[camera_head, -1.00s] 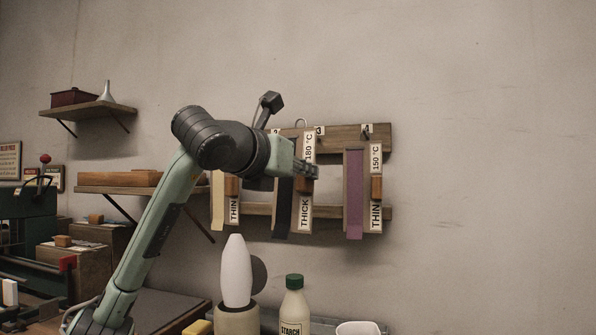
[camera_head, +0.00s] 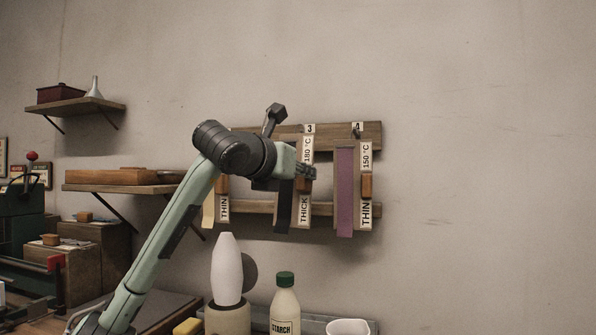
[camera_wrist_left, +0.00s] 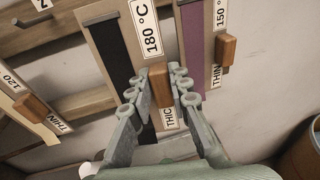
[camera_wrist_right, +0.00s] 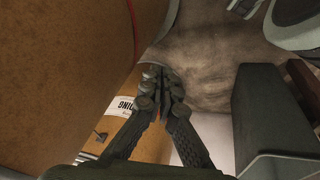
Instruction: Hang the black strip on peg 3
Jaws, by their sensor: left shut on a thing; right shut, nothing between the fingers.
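The black strip (camera_head: 284,205) hangs on a board marked THICK and 180 °C (camera_head: 304,208). The strip also shows in the left wrist view (camera_wrist_left: 112,50). My left gripper (camera_head: 307,173) is shut on the wooden block (camera_wrist_left: 187,85) on this board, with its fingers on either side of it. The board's top is close under the number 3 label (camera_head: 310,128); peg 3 itself cannot be made out, nor whether the board touches it. My right gripper (camera_wrist_right: 161,88) shows only in its wrist view, shut and empty.
A board with a purple strip (camera_head: 345,190) hangs close on the right under label 4 (camera_head: 358,127). A pale strip (camera_head: 208,215) hangs on the left. Below stand a white cone (camera_head: 227,268) and a starch bottle (camera_head: 285,305). The wall on the right is clear.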

